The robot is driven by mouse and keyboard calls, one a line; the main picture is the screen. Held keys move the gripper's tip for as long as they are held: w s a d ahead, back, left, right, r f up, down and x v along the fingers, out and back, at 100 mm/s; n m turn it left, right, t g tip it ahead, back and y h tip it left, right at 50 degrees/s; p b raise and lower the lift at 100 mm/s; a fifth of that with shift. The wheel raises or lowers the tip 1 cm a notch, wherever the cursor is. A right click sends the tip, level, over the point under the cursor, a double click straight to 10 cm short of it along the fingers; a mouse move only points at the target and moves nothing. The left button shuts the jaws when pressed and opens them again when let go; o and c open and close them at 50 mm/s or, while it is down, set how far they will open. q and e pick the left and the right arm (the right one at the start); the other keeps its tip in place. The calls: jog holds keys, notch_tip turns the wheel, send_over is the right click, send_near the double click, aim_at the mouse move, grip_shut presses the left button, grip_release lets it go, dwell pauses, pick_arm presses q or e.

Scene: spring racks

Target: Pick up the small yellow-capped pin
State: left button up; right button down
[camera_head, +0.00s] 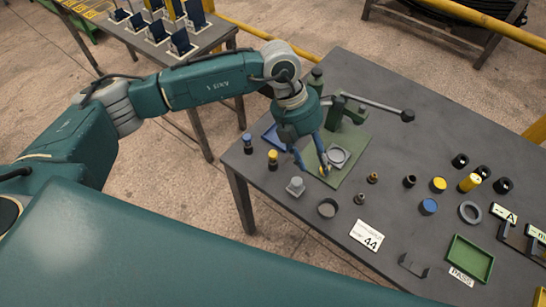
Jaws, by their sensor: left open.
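A small dark pin with a yellow cap (272,160) stands upright near the left edge of the dark table (390,130). My left gripper (312,168) is open, fingers pointing down, to the right of this pin. Its fingers are apart from the pin, over the green base plate (347,175) of a press. A small yellow spot shows at its right fingertip; I cannot tell what it is. My right gripper is not in view.
A blue-capped pin (247,144) stands behind the yellow-capped one. A grey block (295,186) and dark ring (327,208) are in front. The press lever (378,104) reaches right. Several caps, rings and a green tray (470,258) lie further right.

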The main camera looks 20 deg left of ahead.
aim_at(273, 154)
pick_arm(q)
jog(key=w+a+y, duration=0.1)
jog(key=a, duration=0.3)
jog(key=w+a+y, duration=0.1)
jog(key=a+y, duration=0.1)
jog(key=a, duration=0.1)
jog(key=w+a+y, duration=0.1)
jog(key=w+a, duration=0.1)
jog(key=a, duration=0.2)
jog(key=shift+a+r+n+t, duration=0.15)
jog(key=shift+a+n+t, duration=0.15)
jog(key=shift+a+t, duration=0.1)
jog(key=shift+a+f+y, duration=0.15)
jog(key=shift+f+y, duration=0.15)
jog(key=shift+f, duration=0.05)
notch_tip(273, 154, down, 4)
jog(key=shift+f+p, duration=0.25)
jog(key=shift+p, duration=0.7)
notch_tip(273, 154, down, 5)
jog(key=p, duration=0.3)
jog(key=shift+r, duration=0.1)
jog(key=shift+f, duration=0.35)
grip_shut()
